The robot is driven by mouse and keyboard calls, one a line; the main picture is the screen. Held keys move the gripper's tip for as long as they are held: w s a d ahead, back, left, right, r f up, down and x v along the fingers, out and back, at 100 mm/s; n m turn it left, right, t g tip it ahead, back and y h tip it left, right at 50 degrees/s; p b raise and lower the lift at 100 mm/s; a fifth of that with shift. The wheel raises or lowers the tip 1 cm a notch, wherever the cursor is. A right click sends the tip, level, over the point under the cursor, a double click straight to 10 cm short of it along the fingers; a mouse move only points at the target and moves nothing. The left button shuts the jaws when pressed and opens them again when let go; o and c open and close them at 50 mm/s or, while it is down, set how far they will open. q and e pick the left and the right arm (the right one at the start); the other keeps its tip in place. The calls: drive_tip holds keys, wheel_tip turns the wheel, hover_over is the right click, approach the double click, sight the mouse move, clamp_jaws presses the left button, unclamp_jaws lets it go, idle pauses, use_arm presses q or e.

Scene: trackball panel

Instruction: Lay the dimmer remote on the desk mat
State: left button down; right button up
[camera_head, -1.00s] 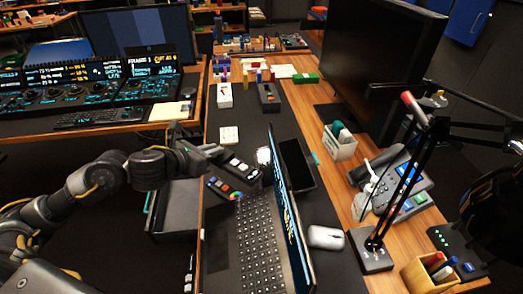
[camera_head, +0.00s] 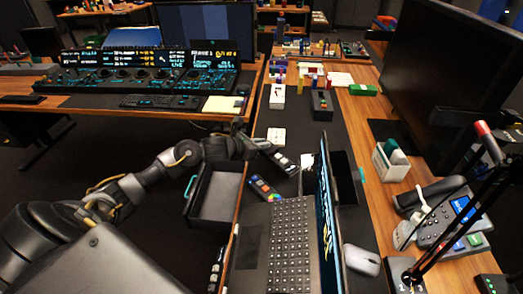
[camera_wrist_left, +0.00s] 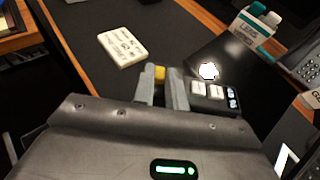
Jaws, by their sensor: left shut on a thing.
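A dark remote (camera_head: 284,161) with white buttons, which looks like the dimmer remote, is at the tip of my left gripper (camera_head: 262,147). The gripper is shut on one end of it. In the left wrist view the remote (camera_wrist_left: 214,97) sticks out to the right of the fingers (camera_wrist_left: 164,88), its pale buttons facing up. The dark desk mat (camera_head: 308,136) runs along the desk beneath. I cannot tell whether the remote touches the mat. My right gripper is not in view.
A remote with coloured buttons (camera_head: 264,188) lies near the laptop (camera_head: 287,235). A white keypad-like block (camera_head: 276,135) is just behind the held remote. A black tablet (camera_head: 343,178) is beyond the laptop screen. An open drawer (camera_head: 215,195) stands left of the desk. Bare mat shows further back.

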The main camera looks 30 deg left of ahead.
use_arm(q)
drive_tip(key=shift+w+a+f, duration=0.25)
drive_tip(key=shift+w+f, duration=0.15)
drive_tip(key=shift+f, duration=0.15)
drive_tip(key=shift+w+a+f, duration=0.25)
drive_tip(key=shift+w+f, duration=0.15)
drive_tip(key=shift+f, duration=0.15)
wheel_tip(320, 180, down, 2)
drive_tip(key=shift+f+p, duration=0.2)
drive_tip(key=shift+p, duration=0.35)
drive_tip(key=shift+f, duration=0.2)
drive_tip(key=shift+s, duration=0.1)
drive_tip(key=c, duration=1.4)
unclamp_jaws()
drive_tip(key=shift+f, duration=0.1)
drive_tip(key=shift+c, duration=0.2)
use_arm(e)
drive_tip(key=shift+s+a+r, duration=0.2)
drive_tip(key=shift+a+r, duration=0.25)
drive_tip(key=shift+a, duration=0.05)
